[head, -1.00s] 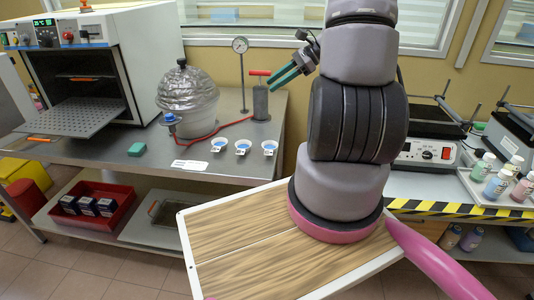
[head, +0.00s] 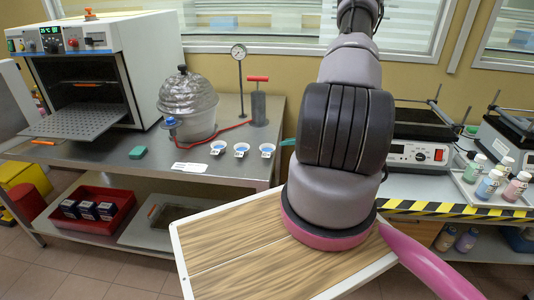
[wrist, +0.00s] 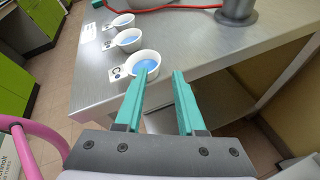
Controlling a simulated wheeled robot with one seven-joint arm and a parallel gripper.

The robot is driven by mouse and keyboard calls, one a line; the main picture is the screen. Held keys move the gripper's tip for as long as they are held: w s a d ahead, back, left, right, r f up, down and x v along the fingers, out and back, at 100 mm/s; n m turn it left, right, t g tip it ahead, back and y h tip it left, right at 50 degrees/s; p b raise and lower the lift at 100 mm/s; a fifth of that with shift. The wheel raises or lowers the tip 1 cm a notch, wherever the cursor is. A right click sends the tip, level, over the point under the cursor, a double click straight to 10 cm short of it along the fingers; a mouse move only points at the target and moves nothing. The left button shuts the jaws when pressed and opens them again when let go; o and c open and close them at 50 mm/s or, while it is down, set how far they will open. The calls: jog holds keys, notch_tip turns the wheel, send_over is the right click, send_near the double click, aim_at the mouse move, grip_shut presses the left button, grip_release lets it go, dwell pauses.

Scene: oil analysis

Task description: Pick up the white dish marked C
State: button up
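In the wrist view, the white dish marked C (wrist: 143,66) sits near the edge of the steel bench, with blue contents and a card bearing a C at its side. It is the nearest of three similar dishes there. It appears to be the rightmost dish in the head view (head: 267,150). My gripper (wrist: 160,75) is open and empty, with two teal fingers apart. Its left fingertip overlaps the near side of the dish in the picture; contact cannot be told. In the head view, my arm hides most of the gripper.
Two other white dishes (head: 241,149) (head: 218,147) stand in a row beside it. A glass-domed vessel (head: 188,100), a red hose (head: 225,128), a hand pump (head: 258,105) and a gauge stand (head: 239,80) are behind. A green block (head: 137,152) lies left on the bench.

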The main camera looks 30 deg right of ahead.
aim_at(267, 150)
jog(key=shift+x, duration=3.1)
jog(key=shift+a, duration=0.1)
grip_shut()
